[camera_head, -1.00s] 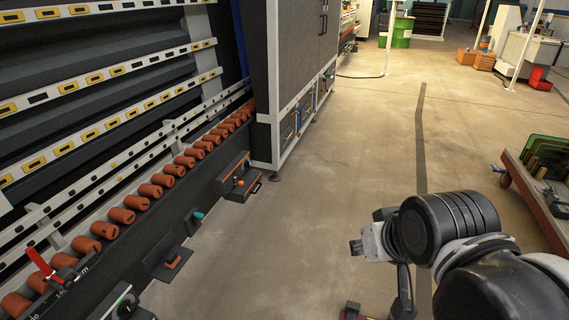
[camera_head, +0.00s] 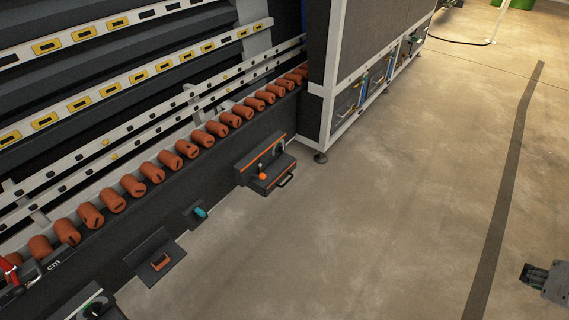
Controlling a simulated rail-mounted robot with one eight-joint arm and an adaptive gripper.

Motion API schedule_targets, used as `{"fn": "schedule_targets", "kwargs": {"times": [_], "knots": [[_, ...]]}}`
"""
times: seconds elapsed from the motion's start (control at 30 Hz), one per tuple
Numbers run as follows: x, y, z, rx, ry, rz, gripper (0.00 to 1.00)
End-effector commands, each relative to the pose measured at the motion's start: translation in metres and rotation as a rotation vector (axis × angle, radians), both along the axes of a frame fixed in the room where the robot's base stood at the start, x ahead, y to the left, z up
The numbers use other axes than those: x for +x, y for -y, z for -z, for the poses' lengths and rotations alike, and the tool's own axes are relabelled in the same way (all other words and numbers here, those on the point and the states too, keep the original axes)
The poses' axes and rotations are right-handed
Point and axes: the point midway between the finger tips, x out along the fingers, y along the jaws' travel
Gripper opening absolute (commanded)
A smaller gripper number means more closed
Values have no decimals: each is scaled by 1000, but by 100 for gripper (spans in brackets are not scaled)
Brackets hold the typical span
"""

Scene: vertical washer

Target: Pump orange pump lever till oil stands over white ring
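A small dark box (camera_head: 266,164) with an orange edge and an orange ball knob (camera_head: 262,176) is on the low front of the washer, near the cabinet corner. A flat orange piece (camera_head: 161,261) sits on a black bracket lower left. I cannot tell which of these orange parts is the pump lever. No oil level or white ring can be made out. The end of my arm, with my gripper (camera_head: 545,279), shows only in part at the right edge, over bare floor and well apart from the washer.
A row of orange rollers (camera_head: 186,149) runs along the washer above these parts. A teal knob (camera_head: 201,213) and a dark control box (camera_head: 97,306) stick out below. A tall grey cabinet (camera_head: 370,35) stands beyond. The concrete floor (camera_head: 390,190) at right is clear.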

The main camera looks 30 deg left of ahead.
Motion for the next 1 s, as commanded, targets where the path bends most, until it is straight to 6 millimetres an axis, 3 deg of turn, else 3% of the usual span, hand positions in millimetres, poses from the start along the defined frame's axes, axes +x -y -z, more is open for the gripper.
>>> {"fn": "schedule_targets", "kwargs": {"times": [0.3,0.47,0.67,1.0], "knots": [[1,0,0,0,0,-2,0],[15,-9,-7,-3,-2,-39,0],[64,-42,-24,-18,-8,-163,0],[161,-126,-34,-45,-13,-410,0]]}}
